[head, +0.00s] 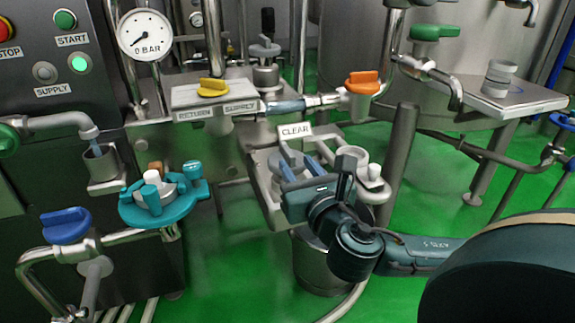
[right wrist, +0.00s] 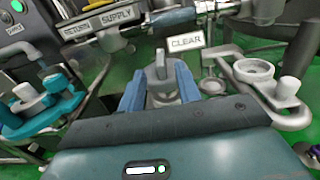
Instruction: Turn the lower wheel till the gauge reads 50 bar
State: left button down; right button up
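The round gauge (head: 145,36) at top left shows "0 BAR", its needle pointing to the lower left. A teal three-lobed handwheel (head: 133,209) sits at lower left on a pipe; part of it shows in the right wrist view (right wrist: 30,122). A grey wheel-like handle (head: 263,51) stands higher, behind the supply panel. No label marks which is the lower wheel. My right gripper (head: 298,170) is at the CLEAR tray, its blue fingers spread (right wrist: 158,88) either side of a grey fitting with an upright tab (right wrist: 161,64). Contact cannot be told. My left gripper is out of view.
A metal bucket (head: 318,268) stands beneath the tray.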

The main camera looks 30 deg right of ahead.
aim_at(281, 142)
jog(key=b+x, duration=0.1)
jog(key=x, duration=0.6)
jog(key=shift+s, duration=0.1)
grip_shut()
